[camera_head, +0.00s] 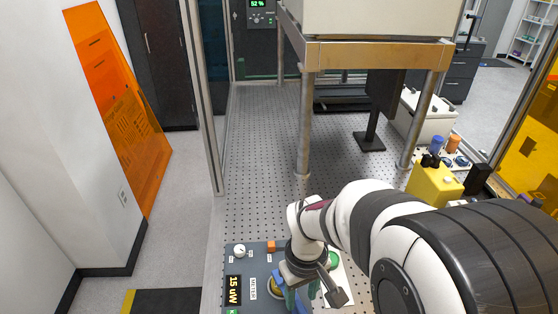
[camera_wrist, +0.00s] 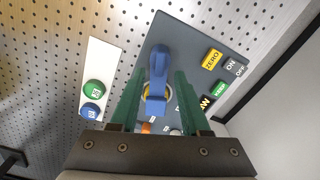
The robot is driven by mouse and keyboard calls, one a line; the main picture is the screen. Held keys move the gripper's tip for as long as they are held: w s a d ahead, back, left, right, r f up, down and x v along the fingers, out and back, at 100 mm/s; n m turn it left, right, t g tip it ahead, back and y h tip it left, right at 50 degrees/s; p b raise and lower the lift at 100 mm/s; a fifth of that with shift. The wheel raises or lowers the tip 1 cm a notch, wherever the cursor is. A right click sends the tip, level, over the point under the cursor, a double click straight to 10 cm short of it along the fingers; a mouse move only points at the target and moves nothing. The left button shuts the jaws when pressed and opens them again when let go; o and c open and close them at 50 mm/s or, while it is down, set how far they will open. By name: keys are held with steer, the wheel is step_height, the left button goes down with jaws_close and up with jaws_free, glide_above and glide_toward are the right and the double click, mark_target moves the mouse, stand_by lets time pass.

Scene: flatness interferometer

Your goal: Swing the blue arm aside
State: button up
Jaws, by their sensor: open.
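The blue arm (camera_wrist: 158,70) lies over a round yellow-rimmed spot (camera_wrist: 152,97) on the grey meter panel (camera_wrist: 190,50) in the wrist view. In the head view only parts of the blue arm (camera_head: 278,278) show beside my gripper. My gripper (camera_wrist: 160,75) is open, with one green finger on each side of the blue arm. Whether either finger touches it I cannot tell. In the head view my gripper (camera_head: 300,296) is low over the panel (camera_head: 258,265) and hides part of it.
The panel has a "15 uW" display (camera_head: 234,289), a white knob (camera_head: 239,251) and an orange block (camera_head: 271,246). A white plate (camera_wrist: 99,60) with green (camera_wrist: 95,92) and blue (camera_wrist: 91,113) knobs lies beside it. Behind is a perforated bench (camera_head: 255,150) with a legged stand (camera_head: 375,54).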

mark_target(300, 306)
steer(key=shift+f, duration=1.85)
jaws_close()
